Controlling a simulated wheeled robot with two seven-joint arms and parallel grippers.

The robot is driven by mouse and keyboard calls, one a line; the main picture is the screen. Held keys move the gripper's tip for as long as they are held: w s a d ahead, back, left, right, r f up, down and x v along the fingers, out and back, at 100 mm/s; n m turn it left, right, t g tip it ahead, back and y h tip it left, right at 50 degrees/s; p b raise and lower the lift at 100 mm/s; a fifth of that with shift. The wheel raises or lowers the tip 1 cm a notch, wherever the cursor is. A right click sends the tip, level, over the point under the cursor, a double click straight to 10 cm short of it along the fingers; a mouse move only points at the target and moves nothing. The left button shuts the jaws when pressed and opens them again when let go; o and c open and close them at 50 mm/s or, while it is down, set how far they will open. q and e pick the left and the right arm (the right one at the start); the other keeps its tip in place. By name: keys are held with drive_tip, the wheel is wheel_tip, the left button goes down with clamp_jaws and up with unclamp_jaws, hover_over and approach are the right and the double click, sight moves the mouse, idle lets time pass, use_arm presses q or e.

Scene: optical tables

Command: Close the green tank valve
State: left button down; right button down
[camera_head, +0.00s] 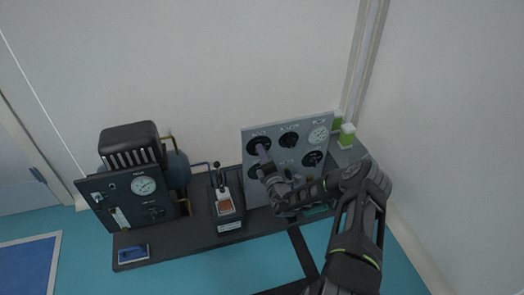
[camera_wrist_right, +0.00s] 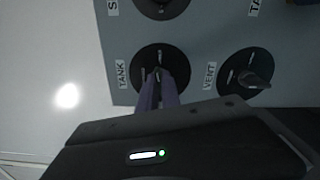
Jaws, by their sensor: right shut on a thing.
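The tank valve is a round black dial (camera_head: 258,143) at the upper left of the grey panel (camera_head: 282,181). It looks black, not green, in these frames. In the right wrist view its dial (camera_wrist_right: 143,61) has the label TANK beside it. My right gripper (camera_head: 262,152) reaches the panel from the lower right. Its purple fingers (camera_wrist_right: 158,84) are shut on the valve's handle, which they mostly hide. My left gripper is not in view.
The VENT knob (camera_wrist_right: 247,73) lies close beside the tank valve. Another knob (camera_head: 289,140) and a gauge (camera_head: 319,136) share the panel. A black apparatus with a gauge (camera_head: 143,185) stands on the left. A small stand (camera_head: 226,206) sits between.

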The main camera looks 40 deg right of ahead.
drive_tip(key=shift+n+p, duration=3.3)
drive_tip(key=shift+n, duration=4.3)
drive_tip(key=shift+f, duration=0.1)
drive_tip(key=c, duration=1.6)
unclamp_jaws()
drive_tip(key=shift+o, duration=0.2)
drive_tip(key=shift+s, duration=0.1)
